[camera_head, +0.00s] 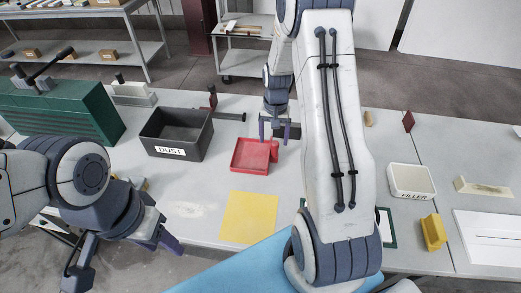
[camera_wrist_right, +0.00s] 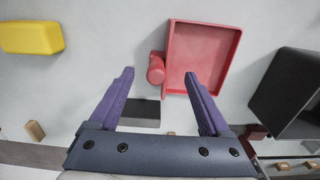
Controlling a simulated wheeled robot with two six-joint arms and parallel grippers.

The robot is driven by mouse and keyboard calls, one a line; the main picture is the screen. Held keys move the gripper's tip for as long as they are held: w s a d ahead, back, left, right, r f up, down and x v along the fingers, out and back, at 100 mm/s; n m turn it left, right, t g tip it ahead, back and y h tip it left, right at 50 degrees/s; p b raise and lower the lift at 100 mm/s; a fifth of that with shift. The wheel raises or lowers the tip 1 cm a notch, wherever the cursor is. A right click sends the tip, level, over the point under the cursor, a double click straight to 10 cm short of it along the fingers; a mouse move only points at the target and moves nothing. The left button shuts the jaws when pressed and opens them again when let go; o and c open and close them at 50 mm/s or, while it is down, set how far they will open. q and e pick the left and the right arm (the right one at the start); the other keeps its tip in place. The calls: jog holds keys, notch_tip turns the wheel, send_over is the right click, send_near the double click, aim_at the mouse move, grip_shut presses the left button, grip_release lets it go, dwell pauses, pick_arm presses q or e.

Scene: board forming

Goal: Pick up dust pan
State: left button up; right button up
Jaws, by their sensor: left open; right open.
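The red dust pan (camera_head: 250,155) lies flat on the table, right of the black bin. In the right wrist view the pan (camera_wrist_right: 200,60) shows as a shallow tray with a short rounded handle (camera_wrist_right: 155,68) on its side. My right gripper (camera_head: 274,134) is open and empty, pointing down near the handle. In the right wrist view its fingertips (camera_wrist_right: 159,75) frame the handle from either side; the remaining height cannot be told. My left gripper (camera_head: 123,257) is open and empty at the table's front left edge, away from the pan.
The black bin marked DUST (camera_head: 177,134) stands left of the pan. A yellow sheet (camera_head: 249,217) lies in front of it. A green box (camera_head: 62,115) is at the left. A filler tray (camera_head: 411,180) and yellow block (camera_head: 433,232) are at the right. My right arm hides the middle.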

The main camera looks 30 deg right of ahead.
send_over(273, 157)
notch_tip(273, 157, down, 4)
jog(key=shift+f+p, duration=0.1)
jog(key=shift+p, duration=0.3)
notch_tip(273, 157, down, 4)
jog(key=p, duration=0.2)
jog(key=shift+w+f+p, duration=0.1)
jog(key=shift+f+p, duration=0.1)
jog(key=shift+p, duration=0.1)
jog(key=shift+f, duration=0.4)
grip_shut()
